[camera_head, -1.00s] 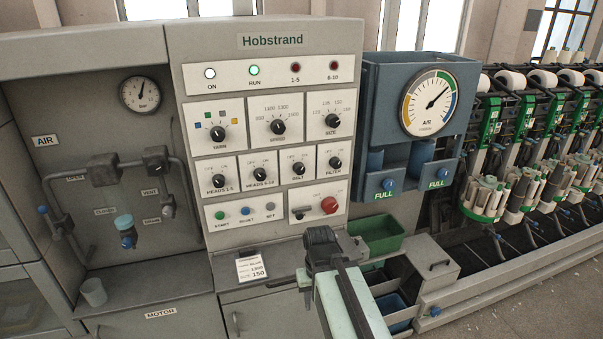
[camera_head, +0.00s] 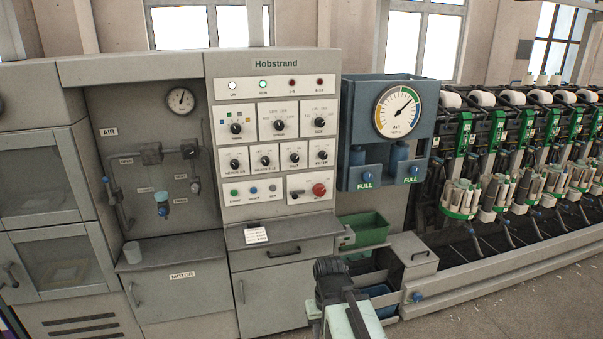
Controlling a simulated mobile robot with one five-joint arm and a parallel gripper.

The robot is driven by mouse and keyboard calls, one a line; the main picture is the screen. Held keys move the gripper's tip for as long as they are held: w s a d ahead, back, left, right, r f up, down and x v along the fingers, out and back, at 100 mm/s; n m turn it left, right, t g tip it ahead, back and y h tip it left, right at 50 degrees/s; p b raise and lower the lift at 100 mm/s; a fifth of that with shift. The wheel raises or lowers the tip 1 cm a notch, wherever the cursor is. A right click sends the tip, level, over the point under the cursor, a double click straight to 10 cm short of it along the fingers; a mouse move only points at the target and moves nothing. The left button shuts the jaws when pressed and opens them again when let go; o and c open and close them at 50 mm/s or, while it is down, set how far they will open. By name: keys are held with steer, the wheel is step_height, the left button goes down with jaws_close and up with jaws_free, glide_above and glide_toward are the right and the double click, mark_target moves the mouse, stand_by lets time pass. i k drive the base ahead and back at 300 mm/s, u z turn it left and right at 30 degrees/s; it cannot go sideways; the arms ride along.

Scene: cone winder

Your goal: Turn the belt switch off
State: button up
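The belt switch (camera_head: 294,157) is a small black knob on a white plate. It sits third from the left in the lower knob row of the Hobstrand control panel (camera_head: 272,78). Its pointer is too small to read surely. The heads knobs (camera_head: 265,160) are to its left and the filter knob (camera_head: 322,155) to its right. My gripper (camera_head: 330,268) is the dark end of my arm at the bottom centre, below and apart from the panel. Its fingers cannot be made out.
A red knob (camera_head: 319,190) and coloured buttons (camera_head: 253,191) are below the knob row. A shelf with a paper card (camera_head: 256,235) juts out under the panel. A green bin (camera_head: 365,229) and a grey box (camera_head: 410,250) stand to the right. The run lamp (camera_head: 263,85) glows green.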

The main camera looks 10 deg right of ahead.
mark_target(295, 157)
steer(key=u, duration=0.55)
steer(key=i, duration=1.5)
steer(key=u, duration=0.75)
steer(key=k, duration=0.65)
steer(key=u, duration=0.3)
steer(key=i, duration=0.65)
steer(key=z, duration=0.15)
